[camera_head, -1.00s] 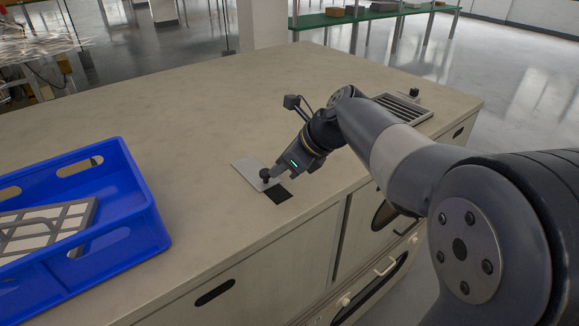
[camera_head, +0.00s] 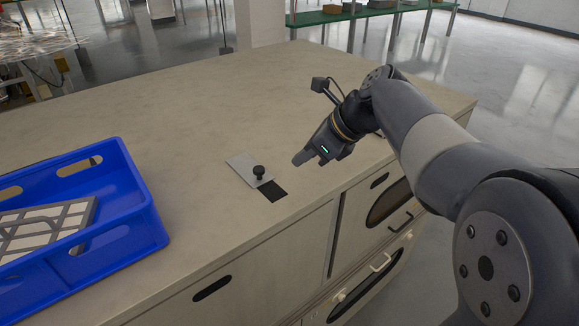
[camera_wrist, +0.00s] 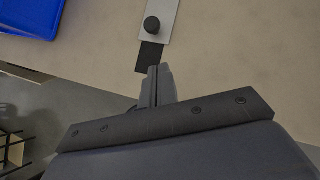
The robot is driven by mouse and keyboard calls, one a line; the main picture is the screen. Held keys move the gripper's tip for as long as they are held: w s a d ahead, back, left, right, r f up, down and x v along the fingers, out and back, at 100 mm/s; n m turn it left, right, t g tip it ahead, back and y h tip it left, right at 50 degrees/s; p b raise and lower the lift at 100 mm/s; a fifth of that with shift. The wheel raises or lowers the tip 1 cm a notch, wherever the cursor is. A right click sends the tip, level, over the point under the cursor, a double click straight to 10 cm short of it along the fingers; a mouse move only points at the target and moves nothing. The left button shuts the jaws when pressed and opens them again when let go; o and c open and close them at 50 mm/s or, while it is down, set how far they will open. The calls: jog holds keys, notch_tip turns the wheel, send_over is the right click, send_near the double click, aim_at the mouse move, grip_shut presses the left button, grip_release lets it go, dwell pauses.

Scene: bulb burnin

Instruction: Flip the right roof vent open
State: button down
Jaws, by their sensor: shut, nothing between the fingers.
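On the counter top is a silver sliding plate (camera_head: 243,167) with a black knob (camera_head: 259,171). A dark opening (camera_head: 272,191) shows at its near end. In the wrist view the plate (camera_wrist: 170,22), knob (camera_wrist: 152,25) and dark opening (camera_wrist: 150,57) lie just beyond my fingertips. My gripper (camera_head: 298,160) is shut and empty, above the counter to the right of the plate and apart from the knob. Its closed fingers (camera_wrist: 161,72) also show in the wrist view. The slatted vent farther right on the counter is hidden behind my arm.
A blue crate (camera_head: 130,220) holding a grey grid-like part (camera_head: 45,225) stands at the left of the counter (camera_head: 200,110). The counter's middle and back are clear. Cabinet fronts with handles (camera_head: 380,262) line the near side.

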jog(key=v, duration=0.5)
jog(key=shift+f, duration=0.15)
jog(key=p, duration=0.1)
send_near(262, 177)
jog(key=shift+s+d+f, duration=0.1)
jog(key=shift+d+f, duration=0.05)
jog(key=shift+f, duration=0.4)
jog(key=shift+d+f, duration=0.2)
jog(key=shift+f, duration=0.35)
jog(key=w+a+b, duration=0.1)
jog(key=a+f, duration=0.1)
jog(key=a, duration=0.1)
jog(key=shift+w+f+b, duration=0.2)
jog(key=shift+w+b, duration=0.15)
jog(key=shift+w, duration=0.05)
jog(key=shift+w+a+r, duration=0.1)
jog(key=shift+w+a, duration=0.1)
jog(key=shift+a, duration=0.1)
